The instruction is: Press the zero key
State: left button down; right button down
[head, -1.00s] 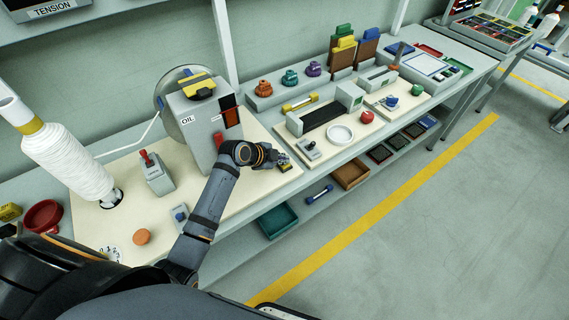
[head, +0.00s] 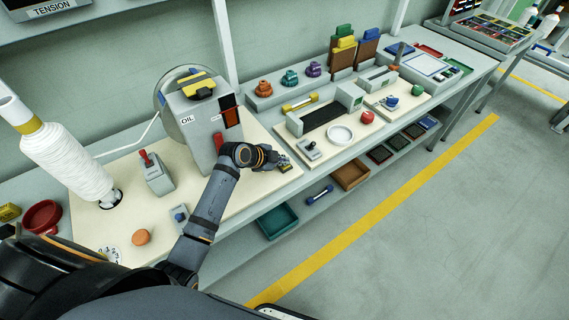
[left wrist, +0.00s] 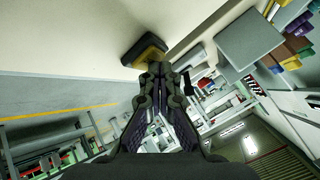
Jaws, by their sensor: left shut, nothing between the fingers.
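My left gripper (head: 280,161) is shut and empty, low over the right end of the cream board, at the foot of the grey OIL machine. A small dark and yellow block (head: 286,168) sits at its fingertips. In the left wrist view this block (left wrist: 143,50) stands on the cream surface just beyond the shut fingertips (left wrist: 158,72). I cannot tell whether they touch it. No key marked zero can be read; the block may be it, but its marking is not visible. My right gripper is not in view.
The grey OIL machine (head: 205,117) stands close left of the gripper. A white dish (head: 340,134) lies to the right. Floor in front is clear.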

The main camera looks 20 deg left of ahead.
pick_arm(q)
jog(key=shift+r+p, duration=0.6)
jog(key=shift+r, duration=0.2)
notch_tip(320, 180, up, 5)
jog(key=p, duration=0.4)
jog(key=shift+p, duration=0.3)
jog(key=shift+f, duration=0.1)
